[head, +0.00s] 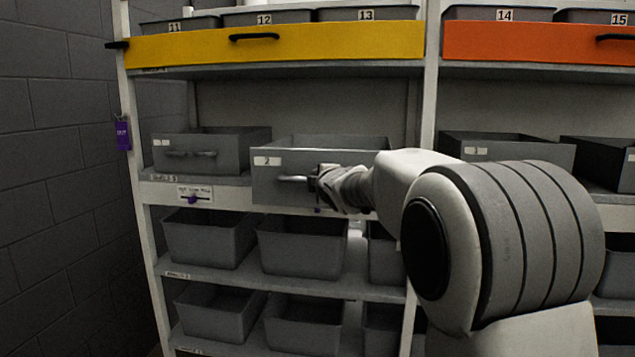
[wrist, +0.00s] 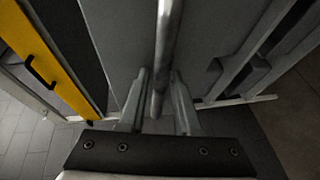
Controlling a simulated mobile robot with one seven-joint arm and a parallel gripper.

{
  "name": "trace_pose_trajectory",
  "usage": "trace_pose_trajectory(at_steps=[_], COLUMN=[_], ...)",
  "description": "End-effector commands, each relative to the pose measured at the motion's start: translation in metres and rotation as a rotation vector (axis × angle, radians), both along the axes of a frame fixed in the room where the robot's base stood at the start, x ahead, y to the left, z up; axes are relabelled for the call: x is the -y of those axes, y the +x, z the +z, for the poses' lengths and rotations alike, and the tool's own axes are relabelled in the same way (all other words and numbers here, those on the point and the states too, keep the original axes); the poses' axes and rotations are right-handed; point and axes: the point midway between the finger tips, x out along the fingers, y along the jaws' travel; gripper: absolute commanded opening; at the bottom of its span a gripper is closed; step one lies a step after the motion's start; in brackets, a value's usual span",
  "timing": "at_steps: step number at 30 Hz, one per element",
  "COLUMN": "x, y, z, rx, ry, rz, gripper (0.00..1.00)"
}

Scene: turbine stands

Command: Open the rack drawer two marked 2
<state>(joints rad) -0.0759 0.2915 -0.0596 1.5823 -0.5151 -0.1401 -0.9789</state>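The drawer marked 2 (head: 262,187) is a grey open-topped box with a white label at the upper left of its front. It stands out past the shelf edge, farther forward than the drawer at its left, so it is partly open. Its pale bar handle (head: 292,179) is on the front. My gripper (head: 318,184) is at the right part of this handle. In the wrist view the handle bar (wrist: 167,40) runs between the two fingers of my gripper (wrist: 159,85), which look closed on it. Finger contact is partly hard to see.
A closed-looking grey drawer (head: 190,153) sits at the left. Open grey bins (head: 210,238) fill the shelves below. A yellow front (head: 330,45) with a black handle is above. A rack post (head: 429,90) stands at the right, a block wall (head: 50,150) at the left.

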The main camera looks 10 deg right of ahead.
Motion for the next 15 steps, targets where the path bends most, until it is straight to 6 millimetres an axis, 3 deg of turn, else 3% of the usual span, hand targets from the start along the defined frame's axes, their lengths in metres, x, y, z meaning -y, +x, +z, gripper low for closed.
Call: trace_pose_trajectory(at_steps=[8, 15], x=[0.001, 0.004], y=[-0.008, -0.044], z=[0.002, 0.009], rx=[0.001, 0.003], ry=[0.000, 0.000], rz=[0.000, 0.000], gripper=[0.32, 0.32])
